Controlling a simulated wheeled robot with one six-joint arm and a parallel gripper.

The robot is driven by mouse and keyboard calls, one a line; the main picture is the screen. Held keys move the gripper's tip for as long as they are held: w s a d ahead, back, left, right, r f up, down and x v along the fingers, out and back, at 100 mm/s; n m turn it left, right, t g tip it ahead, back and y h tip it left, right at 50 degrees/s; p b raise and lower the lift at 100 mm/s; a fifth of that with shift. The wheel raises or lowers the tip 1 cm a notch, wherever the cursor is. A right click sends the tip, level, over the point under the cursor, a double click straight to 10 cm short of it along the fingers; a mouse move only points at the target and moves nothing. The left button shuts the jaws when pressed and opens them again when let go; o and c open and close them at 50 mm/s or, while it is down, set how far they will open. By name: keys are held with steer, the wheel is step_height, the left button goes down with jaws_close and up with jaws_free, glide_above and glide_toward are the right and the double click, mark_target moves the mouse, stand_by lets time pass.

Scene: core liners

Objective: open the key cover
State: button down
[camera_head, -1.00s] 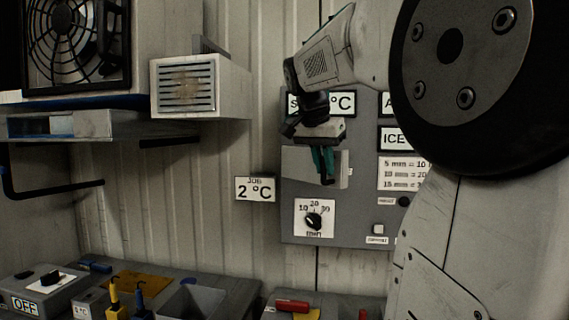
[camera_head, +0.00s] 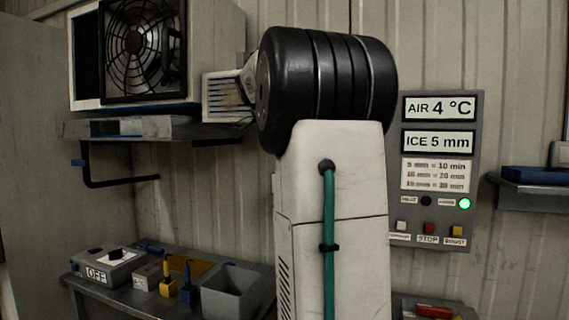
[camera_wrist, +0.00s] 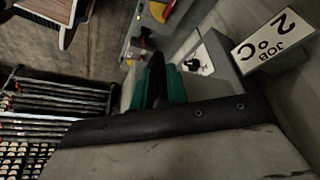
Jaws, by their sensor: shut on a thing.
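In the wrist view, my gripper (camera_wrist: 165,85) shows its teal and dark fingers close together in front of the grey control panel. A pale grey piece (camera_wrist: 131,88) beside the fingers appears to be the key cover, and the fingers are shut on it. How far the cover stands open cannot be told. In the head view my arm hides the gripper, the cover and the left part of the panel (camera_head: 436,235). The panel's right part shows AIR 4 °C, ICE 5 mm and a lit green lamp (camera_head: 464,203).
A dial (camera_wrist: 193,65) and the JOB 2 °C sign (camera_wrist: 273,43) are close to my gripper. A bench holds an OFF switch box (camera_head: 105,268), yellow and blue tools and a grey bin (camera_head: 232,290). A fan unit (camera_head: 143,50) is at upper left. A shelf (camera_head: 540,195) is at right.

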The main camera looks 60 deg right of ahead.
steer(key=shift+w+d+r, duration=0.15)
steer(key=shift+w+d, duration=0.05)
steer(key=shift+w, duration=0.8)
steer(key=c, duration=1.5)
jaws_free()
steer(key=shift+s+d, duration=0.1)
steer(key=shift+d, duration=0.1)
steer(key=shift+o, duration=0.2)
steer(key=shift+a, duration=0.2)
steer(key=v, duration=0.7)
steer(key=shift+w+r, duration=0.2)
steer(key=shift+r, duration=0.05)
steer(key=shift+a, duration=0.15)
